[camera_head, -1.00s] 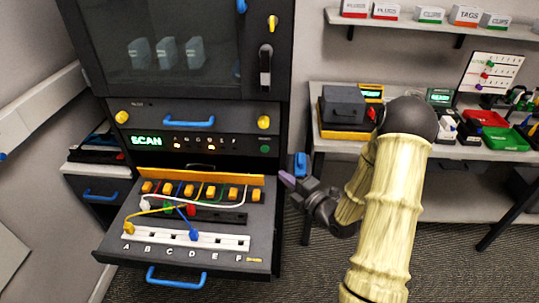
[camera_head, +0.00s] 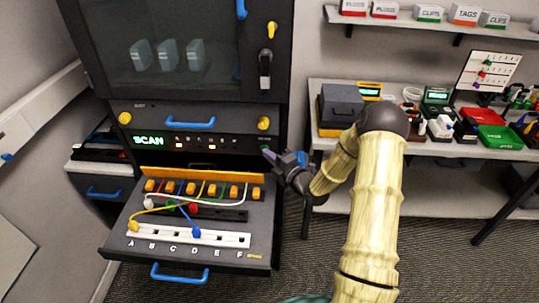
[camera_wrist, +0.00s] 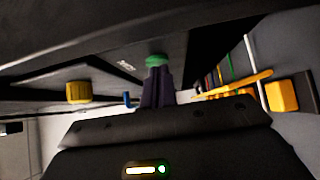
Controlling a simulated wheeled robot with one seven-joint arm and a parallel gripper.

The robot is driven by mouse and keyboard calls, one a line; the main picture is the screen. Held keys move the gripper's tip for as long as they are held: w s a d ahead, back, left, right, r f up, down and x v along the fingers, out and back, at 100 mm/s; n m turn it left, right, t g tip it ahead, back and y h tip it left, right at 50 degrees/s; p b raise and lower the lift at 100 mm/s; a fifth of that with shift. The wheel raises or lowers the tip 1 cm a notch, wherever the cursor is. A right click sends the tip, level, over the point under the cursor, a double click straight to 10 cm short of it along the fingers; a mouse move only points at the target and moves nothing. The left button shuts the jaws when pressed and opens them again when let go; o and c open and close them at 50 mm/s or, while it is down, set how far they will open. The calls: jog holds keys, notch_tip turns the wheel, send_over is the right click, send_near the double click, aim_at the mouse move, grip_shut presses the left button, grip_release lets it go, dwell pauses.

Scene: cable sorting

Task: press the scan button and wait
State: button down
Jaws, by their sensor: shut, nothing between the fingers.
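The scan button is green and shows in the wrist view (camera_wrist: 157,60), on the dark front panel of the cabinet. My gripper (camera_head: 268,153) is shut and empty, with its purple fingertips at the right end of the scan panel. In the wrist view my gripper (camera_wrist: 157,88) has its fingertips right at the button, and they look to be touching it or very close. In the head view the fingertips hide the button. The scan display (camera_head: 148,141) reads SCAN in green, with small amber lights to its right.
Below the panel an open drawer (camera_head: 130,255) holds a white lettered strip (camera_head: 215,238), orange connectors and coloured cables. A yellow knob (camera_head: 263,123) sits just above my fingertips. A bench (camera_head: 440,150) with trays and devices stands at the right.

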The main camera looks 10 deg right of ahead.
jog(key=shift+w+d+r+b, duration=0.35)
jog(key=shift+w+b, duration=0.25)
jog(key=shift+b, duration=0.6)
jog(key=s+d+b, duration=0.2)
jog(key=s+b, duration=0.2)
jog(key=s, duration=0.9)
jog(key=shift+s+d+f, duration=0.15)
jog(key=shift+d+f, duration=0.2)
jog(key=shift+d, duration=0.05)
